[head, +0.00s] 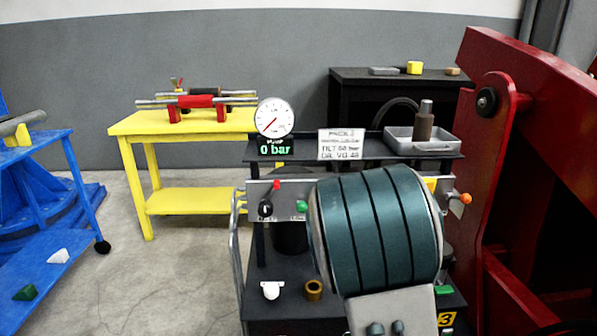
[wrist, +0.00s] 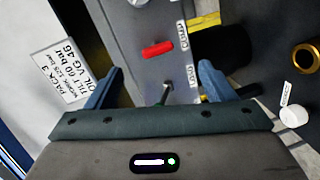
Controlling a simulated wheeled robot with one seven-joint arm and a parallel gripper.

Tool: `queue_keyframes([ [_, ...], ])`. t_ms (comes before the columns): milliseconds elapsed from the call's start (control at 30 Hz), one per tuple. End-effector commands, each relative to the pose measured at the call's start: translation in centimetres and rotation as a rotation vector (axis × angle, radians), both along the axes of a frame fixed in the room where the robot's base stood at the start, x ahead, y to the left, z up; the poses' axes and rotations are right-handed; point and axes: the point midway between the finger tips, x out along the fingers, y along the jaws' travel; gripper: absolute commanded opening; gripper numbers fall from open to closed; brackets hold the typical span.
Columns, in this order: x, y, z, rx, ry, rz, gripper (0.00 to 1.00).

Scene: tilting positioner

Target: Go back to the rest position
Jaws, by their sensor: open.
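My gripper (wrist: 158,84) is open in the wrist view, with its two blue-grey fingers spread wide and nothing held between them. Beyond the fingers is the grey control panel of the cart, with a red lever handle (wrist: 157,48) and a thin metal stem (wrist: 165,92). I cannot tell whether a finger touches the panel. In the head view my teal arm link covers part of the cart and hides the gripper. The panel there shows a red lever (head: 276,185), a black knob (head: 265,208), a green knob (head: 302,206) and an orange knob (head: 465,198).
The gauge (head: 274,118) stands above a display reading 0 bar (head: 275,147). A grey tray (head: 400,145) holds a dark cylinder. A brass ring (head: 314,290) and white piece (head: 271,290) sit low on the cart. A red frame (head: 500,120) stands close right; a yellow table (head: 150,124) stands behind left.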

Motion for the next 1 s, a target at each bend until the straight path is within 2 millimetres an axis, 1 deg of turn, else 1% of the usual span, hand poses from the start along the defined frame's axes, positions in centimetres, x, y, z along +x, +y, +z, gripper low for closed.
queue_keyframes([
  [33,-0.7,-0.5,2.7,0.089,0.045,-0.029,0.76],
  [167,-2.9,-0.7,5.4,0.328,0.195,-0.105,0.76],
  [267,-5.2,-0.4,7.6,0.495,0.306,-0.169,0.76],
  [367,-7.9,0.0,10.1,0.645,0.412,-0.238,0.76],
  [467,-10.9,0.6,12.9,0.775,0.516,-0.316,0.76],
  [500,-12.2,0.9,14.1,0.821,0.556,-0.348,0.76],
  [567,-14.3,1.3,15.9,0.883,0.615,-0.402,0.76],
  [600,-15.7,1.5,17.2,0.921,0.651,-0.440,0.76],
  [667,-18.0,1.9,19.0,0.970,0.705,-0.504,0.76],
  [700,-19.6,2.1,20.3,1.000,0.738,-0.547,0.76],
  [767,-21.9,2.4,22.0,1.035,0.783,-0.617,0.76],
  [800,-23.4,2.5,23.0,1.054,0.808,-0.664,0.76],
  [900,-26.6,2.8,25.1,1.086,0.856,-0.770,0.76],
  [1000,-28.9,3.0,26.3,1.102,0.887,-0.854,0.76],
])
